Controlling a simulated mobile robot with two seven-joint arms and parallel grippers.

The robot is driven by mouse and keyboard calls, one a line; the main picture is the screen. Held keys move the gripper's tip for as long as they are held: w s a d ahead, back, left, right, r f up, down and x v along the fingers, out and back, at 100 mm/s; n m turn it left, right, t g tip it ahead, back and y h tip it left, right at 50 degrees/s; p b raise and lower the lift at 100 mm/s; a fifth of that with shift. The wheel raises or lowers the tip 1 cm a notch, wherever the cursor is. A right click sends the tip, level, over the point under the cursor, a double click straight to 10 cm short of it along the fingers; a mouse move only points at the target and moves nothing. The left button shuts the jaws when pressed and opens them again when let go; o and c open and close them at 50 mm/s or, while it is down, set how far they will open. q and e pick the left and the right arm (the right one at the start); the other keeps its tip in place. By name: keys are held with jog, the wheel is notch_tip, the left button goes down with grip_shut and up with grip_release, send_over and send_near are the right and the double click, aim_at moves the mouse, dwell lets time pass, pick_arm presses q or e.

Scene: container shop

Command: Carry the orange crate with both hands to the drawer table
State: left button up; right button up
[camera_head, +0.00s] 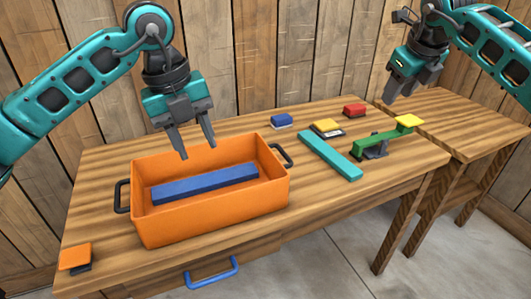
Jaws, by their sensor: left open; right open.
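The orange crate (215,223) stands on the wooden drawer table (350,200), left of its middle. It has a dark handle at each end, one on the left (122,197) and one on the right (283,155). A long blue bar (205,185) lies inside it. The table has a drawer with a blue handle (211,273) at its front. My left gripper (197,152) is open and empty above the crate's back rim, fingers pointing down. My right gripper (402,96) is open and empty, raised over the far right, well away from the crate.
A teal bar (330,156), a green bar with a yellow end piece (409,121), and blue (281,120), yellow (326,127) and red (355,109) blocks lie right of the crate. An orange block (75,257) sits at the front left. A second wooden table (470,122) stands at right.

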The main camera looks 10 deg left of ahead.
jog(key=v, duration=0.7)
jog(key=shift+r, duration=0.2)
jog(key=shift+s, duration=0.1)
